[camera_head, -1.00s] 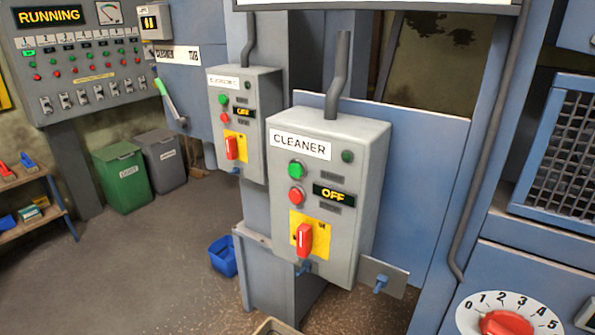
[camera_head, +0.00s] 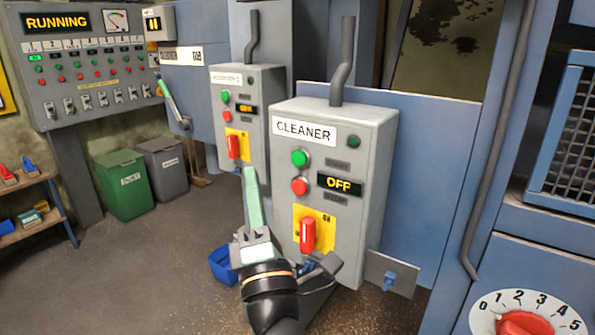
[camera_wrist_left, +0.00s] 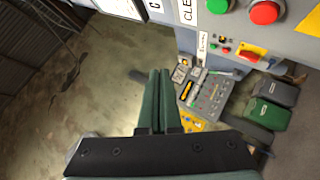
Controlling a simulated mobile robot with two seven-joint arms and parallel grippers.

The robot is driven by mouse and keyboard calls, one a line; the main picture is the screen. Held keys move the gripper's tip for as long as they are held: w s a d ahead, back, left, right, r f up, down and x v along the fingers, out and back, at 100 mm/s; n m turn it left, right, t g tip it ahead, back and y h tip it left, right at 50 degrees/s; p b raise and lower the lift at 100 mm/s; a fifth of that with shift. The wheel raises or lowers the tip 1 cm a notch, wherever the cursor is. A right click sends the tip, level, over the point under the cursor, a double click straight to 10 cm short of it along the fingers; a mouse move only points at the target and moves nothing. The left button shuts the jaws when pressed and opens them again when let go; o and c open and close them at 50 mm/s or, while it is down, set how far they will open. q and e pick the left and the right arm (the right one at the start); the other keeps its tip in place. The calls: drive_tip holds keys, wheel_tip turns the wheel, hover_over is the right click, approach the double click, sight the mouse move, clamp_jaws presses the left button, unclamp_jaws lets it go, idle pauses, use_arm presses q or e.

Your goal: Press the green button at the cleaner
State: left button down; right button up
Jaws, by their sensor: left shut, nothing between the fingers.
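The grey cleaner box (camera_head: 345,150) stands in the middle of the head view, with a CLEANER label at its top. Its green button (camera_head: 299,158) sits above a red button (camera_head: 300,186), beside a display reading OFF (camera_head: 340,184). A red rotary switch (camera_head: 307,235) on a yellow plate is below. My left gripper (camera_head: 252,180) is shut and empty, pointing up, left of the box and apart from the green button. In the left wrist view its fingers (camera_wrist_left: 159,75) are together, and the green button (camera_wrist_left: 218,4) shows at the top edge. My right gripper is out of view.
A second grey control box (camera_head: 262,90) stands behind, left of the cleaner box. A blue bucket (camera_head: 221,264) is on the floor behind my left gripper. A dial with a red knob (camera_head: 527,325) is at lower right. Green (camera_head: 124,185) and grey bins stand at left.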

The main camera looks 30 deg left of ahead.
sight(299, 159)
use_arm(q)
drive_tip(key=shift+w+a+f+n+g+h+b, duration=0.15)
drive_tip(key=shift+f+n+g+h, duration=0.1)
drive_tip(key=shift+n+h, duration=0.3)
drive_tip(key=shift+w+d+f+n+g+h+b, duration=0.15)
drive_tip(key=shift+n+g+h, duration=0.15)
drive_tip(key=shift+h, duration=0.35)
drive_tip(key=shift+w+a+f+n+g+h+b, duration=0.15)
drive_tip(key=shift+n+g+h, duration=0.1)
drive_tip(key=shift+n+h, duration=0.3)
drive_tip(key=w, duration=0.8)
drive_tip(key=shift+w+d+b, duration=0.35)
drive_tip(key=shift+w+b, duration=0.05)
